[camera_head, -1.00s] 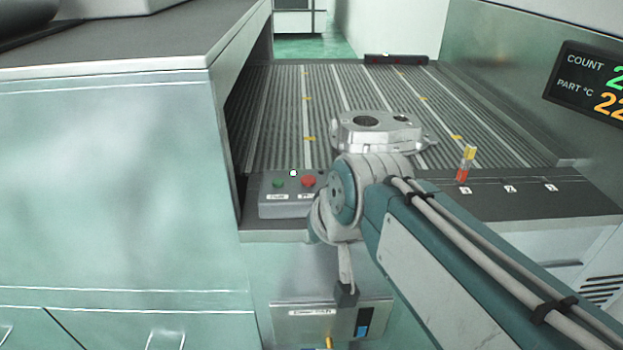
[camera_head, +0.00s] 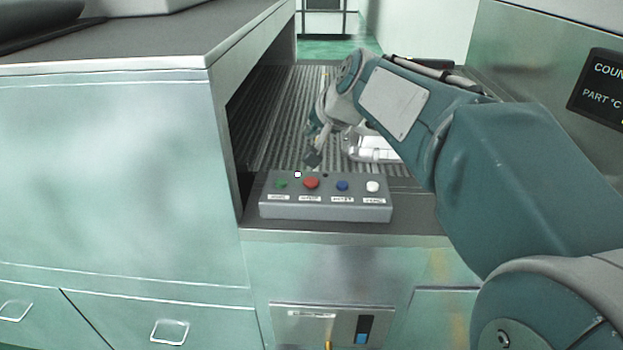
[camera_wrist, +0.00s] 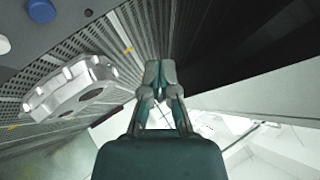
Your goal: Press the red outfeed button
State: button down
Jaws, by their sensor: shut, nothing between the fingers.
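The red button (camera_head: 311,182) stands second from the left on a grey control box (camera_head: 325,211), between a green button (camera_head: 281,184) and a blue button (camera_head: 342,186). My gripper (camera_head: 312,159) is shut and empty. In the head view its dark tip appears just above and behind the red button, apart from it; the exact gap is hard to judge. In the wrist view my shut fingertips (camera_wrist: 159,70) are at the centre. The blue button (camera_wrist: 41,10) shows at that view's top left, and the red button is out of that frame.
A white button (camera_head: 372,187) is at the box's right end. An aluminium casting (camera_head: 372,148) lies on the ribbed conveyor behind, partly hidden by my arm; it also shows in the wrist view (camera_wrist: 72,88). A large cabinet (camera_head: 110,180) stands close on the left.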

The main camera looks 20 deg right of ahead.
aim_at(307, 179)
jog(key=shift+a, duration=0.1)
jog(key=shift+f, duration=4.4)
jog(key=shift+s+f, duration=0.1)
jog(key=shift+f, duration=0.25)
jog(key=shift+f, duration=0.5)
jog(key=shift+r, duration=0.95)
